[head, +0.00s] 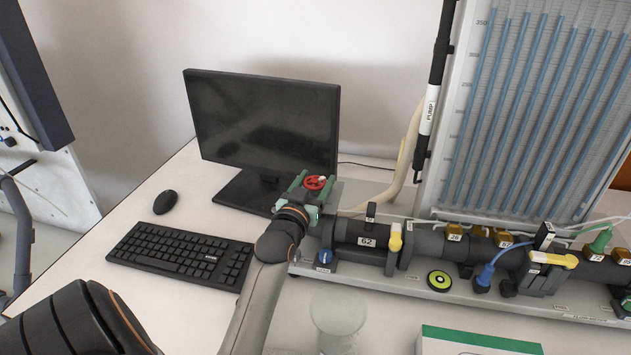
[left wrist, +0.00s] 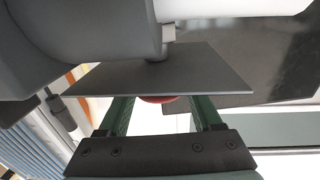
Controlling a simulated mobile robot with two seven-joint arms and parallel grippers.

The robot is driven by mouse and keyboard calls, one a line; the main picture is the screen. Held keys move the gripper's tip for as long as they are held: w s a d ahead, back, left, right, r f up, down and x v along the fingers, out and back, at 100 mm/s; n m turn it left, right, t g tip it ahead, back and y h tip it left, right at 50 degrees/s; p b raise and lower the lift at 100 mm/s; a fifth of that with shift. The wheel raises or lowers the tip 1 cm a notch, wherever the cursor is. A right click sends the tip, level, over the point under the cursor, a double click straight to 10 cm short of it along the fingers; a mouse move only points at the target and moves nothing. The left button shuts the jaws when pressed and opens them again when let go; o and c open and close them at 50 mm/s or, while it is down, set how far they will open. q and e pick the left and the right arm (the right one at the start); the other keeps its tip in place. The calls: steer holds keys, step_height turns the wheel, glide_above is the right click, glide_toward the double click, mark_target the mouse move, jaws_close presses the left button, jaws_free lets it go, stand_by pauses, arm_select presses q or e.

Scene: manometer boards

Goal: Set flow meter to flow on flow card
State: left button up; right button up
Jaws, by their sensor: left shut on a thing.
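A small red handwheel (head: 315,182) with a pale knob sits at the left end of the dark pipe run, in front of the monitor. My left gripper (head: 305,187), with green fingers, is shut on it. In the left wrist view the red wheel (left wrist: 158,99) shows as a thin strip between the green fingers (left wrist: 162,112), mostly hidden by a grey plate. The manometer board (head: 535,110) stands at the right with several blue liquid columns. I cannot make out a flow meter reading or a flow card. My right gripper is not in view.
A monitor (head: 262,120), keyboard (head: 185,255) and mouse (head: 165,202) are on the left of the table. The pipe bench (head: 400,280) carries valves with yellow and blue handles.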

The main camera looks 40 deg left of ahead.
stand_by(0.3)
arm_select(q)
steer(key=o, duration=1.4)
steer(key=shift+c, duration=0.2)
